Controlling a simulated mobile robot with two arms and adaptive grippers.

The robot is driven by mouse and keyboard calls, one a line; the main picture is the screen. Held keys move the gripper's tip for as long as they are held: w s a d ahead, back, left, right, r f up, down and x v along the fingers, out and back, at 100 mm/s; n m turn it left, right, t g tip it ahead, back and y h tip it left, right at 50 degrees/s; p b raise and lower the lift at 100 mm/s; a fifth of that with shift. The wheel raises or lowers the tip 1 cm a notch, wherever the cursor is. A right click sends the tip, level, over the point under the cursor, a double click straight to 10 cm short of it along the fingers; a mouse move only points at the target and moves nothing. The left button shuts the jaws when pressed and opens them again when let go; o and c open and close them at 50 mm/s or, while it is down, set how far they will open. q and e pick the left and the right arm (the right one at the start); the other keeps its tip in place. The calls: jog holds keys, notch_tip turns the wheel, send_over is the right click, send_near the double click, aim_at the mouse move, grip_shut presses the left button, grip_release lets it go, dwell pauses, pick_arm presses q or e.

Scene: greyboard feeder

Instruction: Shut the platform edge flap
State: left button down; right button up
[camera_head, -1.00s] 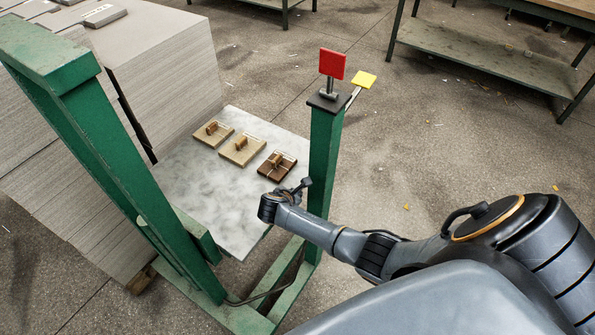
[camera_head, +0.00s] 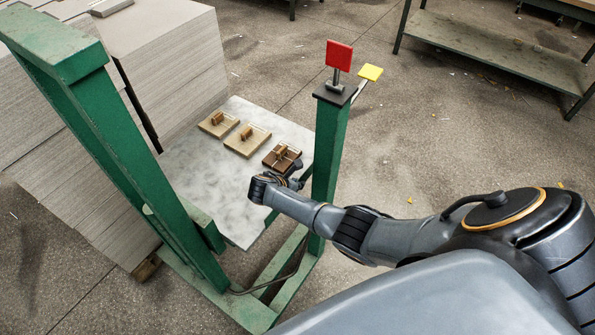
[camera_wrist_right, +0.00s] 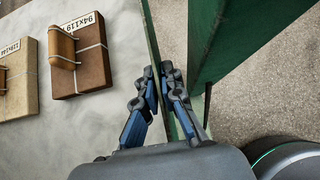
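The platform (camera_head: 205,180) is a grey marbled sheet inside a green frame. A thin green flap (camera_head: 270,218) runs along its right edge, partly hidden by my arm. In the right wrist view the flap (camera_wrist_right: 151,35) is a narrow green strip between the platform and a green post. My right gripper (camera_head: 289,178) is at this edge, beside the post. In the wrist view the two fingers of the gripper (camera_wrist_right: 158,70) straddle the strip, tips closed against it. The flap's tilt is hard to tell. My left gripper is out of view.
Beige and dark brown blocks (camera_head: 282,157) with small handles lie on the platform near the gripper. The green post (camera_head: 329,150) carries a red plate (camera_head: 339,56) and a yellow tab (camera_head: 371,73). Greyboard stacks (camera_head: 170,65) stand left; a workbench (camera_head: 490,50) stands back right.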

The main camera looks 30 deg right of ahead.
dwell(0.3)
jog(key=v, duration=1.2)
